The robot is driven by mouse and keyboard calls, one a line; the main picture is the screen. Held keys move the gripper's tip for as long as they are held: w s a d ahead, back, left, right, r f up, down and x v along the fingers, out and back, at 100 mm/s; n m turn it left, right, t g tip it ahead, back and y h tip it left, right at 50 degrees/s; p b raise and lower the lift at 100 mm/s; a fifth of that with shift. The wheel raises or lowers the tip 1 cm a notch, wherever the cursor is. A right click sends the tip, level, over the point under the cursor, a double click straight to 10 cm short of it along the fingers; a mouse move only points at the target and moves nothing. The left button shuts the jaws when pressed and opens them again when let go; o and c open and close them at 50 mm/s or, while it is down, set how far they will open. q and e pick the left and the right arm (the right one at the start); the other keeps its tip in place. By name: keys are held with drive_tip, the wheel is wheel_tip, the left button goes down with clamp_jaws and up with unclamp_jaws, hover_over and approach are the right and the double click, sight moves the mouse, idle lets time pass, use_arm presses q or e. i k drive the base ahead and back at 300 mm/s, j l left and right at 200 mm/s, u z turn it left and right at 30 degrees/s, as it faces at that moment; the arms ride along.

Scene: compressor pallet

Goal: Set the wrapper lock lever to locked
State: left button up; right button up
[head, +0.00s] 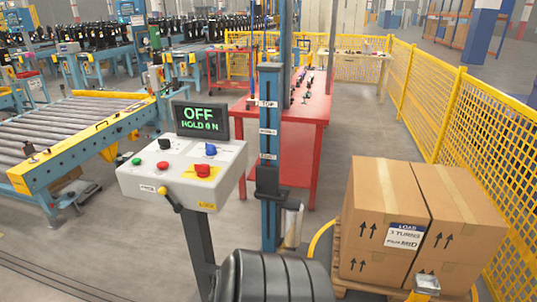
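The control box (182,168) is a pale grey panel on a dark post in the left middle of the head view. A short lever with a yellow ball knob (163,190) is at its front edge and leans up and to the left. A small yellow label (207,206), perhaps reading LOCK, sits on the box front to the right of the lever. The lever's exact setting is not clear. A display (201,121) behind the panel reads OFF and HOLD ON.
A blue mast (269,150) stands behind. Cartons (388,215) sit on a pallet at right, beside a yellow fence (442,108). A dark ribbed shape (275,278) fills the bottom centre. A roller conveyor (55,130) is left.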

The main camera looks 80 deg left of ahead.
sight(178, 208)
drive_tip(key=k+l+u, duration=0.15)
drive_tip(key=u, duration=3.25)
drive_tip(key=i+j+z, duration=0.4)
drive_tip(key=j, duration=0.25)
drive_tip(key=i+j+z, duration=0.2)
drive_tip(key=j, duration=0.15)
drive_tip(key=i+j+z, duration=0.2)
drive_tip(key=j, duration=0.2)
drive_tip(key=j+z, duration=0.2)
drive_tip(key=j, duration=0.2)
drive_tip(key=i, duration=0.05)
